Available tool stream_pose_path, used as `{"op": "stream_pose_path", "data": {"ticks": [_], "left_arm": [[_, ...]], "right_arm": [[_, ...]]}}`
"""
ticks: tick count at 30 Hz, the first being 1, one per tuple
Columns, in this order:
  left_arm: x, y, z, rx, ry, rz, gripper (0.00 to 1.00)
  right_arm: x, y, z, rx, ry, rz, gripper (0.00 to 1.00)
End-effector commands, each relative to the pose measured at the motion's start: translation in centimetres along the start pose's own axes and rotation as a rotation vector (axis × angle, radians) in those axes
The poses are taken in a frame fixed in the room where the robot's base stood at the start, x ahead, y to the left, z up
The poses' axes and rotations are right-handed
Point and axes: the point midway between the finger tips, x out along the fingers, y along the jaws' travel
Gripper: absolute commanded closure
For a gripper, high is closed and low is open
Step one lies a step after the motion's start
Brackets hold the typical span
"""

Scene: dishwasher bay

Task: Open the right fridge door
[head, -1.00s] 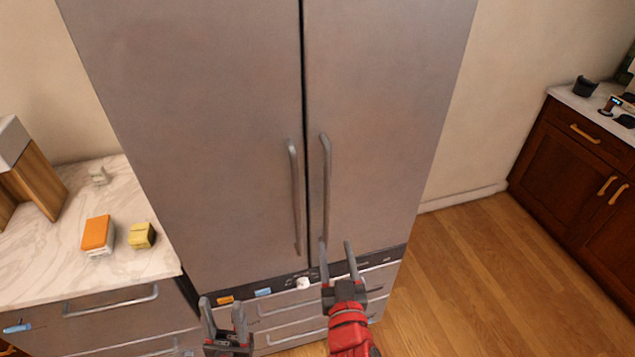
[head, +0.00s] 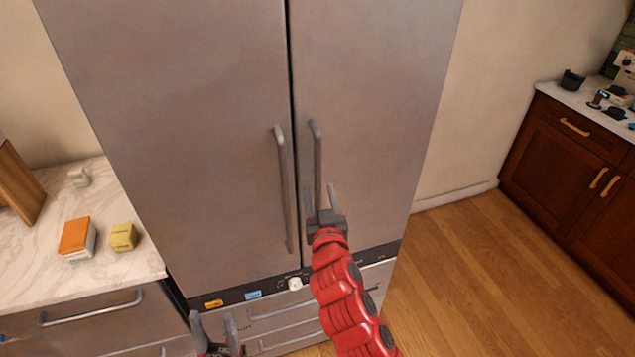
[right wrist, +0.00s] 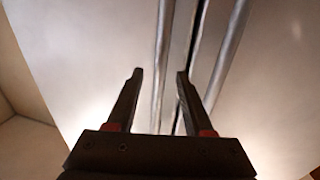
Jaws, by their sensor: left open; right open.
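The right fridge door (head: 375,110) is a tall grey panel and looks shut, with a thin dark seam beside the left fridge door (head: 180,120). Its vertical bar handle (head: 316,150) is right of the seam; the left door's handle (head: 285,190) is left of it. My right gripper (head: 321,192) is open at the lower part of the right handle. In the right wrist view, a handle bar (right wrist: 163,50) runs between its open fingers (right wrist: 160,76); contact cannot be told. My left gripper (head: 213,322) is open and empty, low before the drawers.
A marble counter (head: 35,285) on the left holds an orange-topped box (head: 76,238) and a yellow block (head: 123,238). Drawers (head: 265,330) lie below the fridge doors. Wooden floor (head: 450,275) is clear to the right, up to a dark wood cabinet (head: 560,160).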

Motion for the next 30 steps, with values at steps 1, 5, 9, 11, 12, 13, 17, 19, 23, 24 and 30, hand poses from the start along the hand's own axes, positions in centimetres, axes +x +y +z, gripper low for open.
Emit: {"op": "stream_pose_path", "data": {"ticks": [1, 5, 9, 11, 12, 13, 17, 19, 23, 24, 30], "left_arm": [[0.7, 0.0, -0.1, 0.0, 0.0, 0.0, 0.5], [1.2, -0.1, -0.2, 0.0, 0.0, 0.0, 0.5], [1.4, -0.1, -0.2, 0.0, 0.0, 0.0, 0.5], [1.5, -0.1, -0.2, 0.0, 0.0, 0.0, 0.5], [1.5, -0.1, -0.2, 0.0, 0.0, 0.0, 0.5], [1.5, -0.1, -0.2, 0.0, 0.0, 0.0, 0.5], [1.5, -0.1, -0.2, 0.0, 0.0, 0.0, 0.5], [1.5, -0.1, -0.2, 0.0, 0.0, 0.0, 0.5], [1.5, -0.1, -0.2, 0.0, 0.0, 0.0, 0.5], [1.5, -0.1, -0.2, 0.0, 0.0, 0.0, 0.5], [1.5, -0.1, -0.2, 0.0, 0.0, 0.0, 0.5]], "right_arm": [[0.9, 0.1, -0.3, 0.0, -0.002, 0.002, 0.48], [2.4, 0.0, -0.4, 0.0, 0.002, 0.001, 0.48], [3.4, 0.0, 0.0, 0.0, -0.002, 0.002, 0.48], [3.6, 0.0, 0.0, 0.0, 0.0, 0.0, 0.48], [3.6, 0.0, 0.0, 0.001, 0.0, 0.0, 0.48], [3.7, 0.0, 0.0, 0.001, 0.001, -0.001, 0.48], [3.7, 0.0, 0.0, 0.001, 0.002, -0.001, 0.48], [3.7, 0.0, 0.0, 0.001, 0.001, -0.001, 0.48], [3.7, 0.0, 0.0, 0.001, 0.001, 0.0, 0.66], [3.7, 0.0, 0.0, 0.001, 0.001, 0.0, 0.73], [3.7, 0.0, 0.0, 0.0, 0.001, 0.0, 1.0]]}}
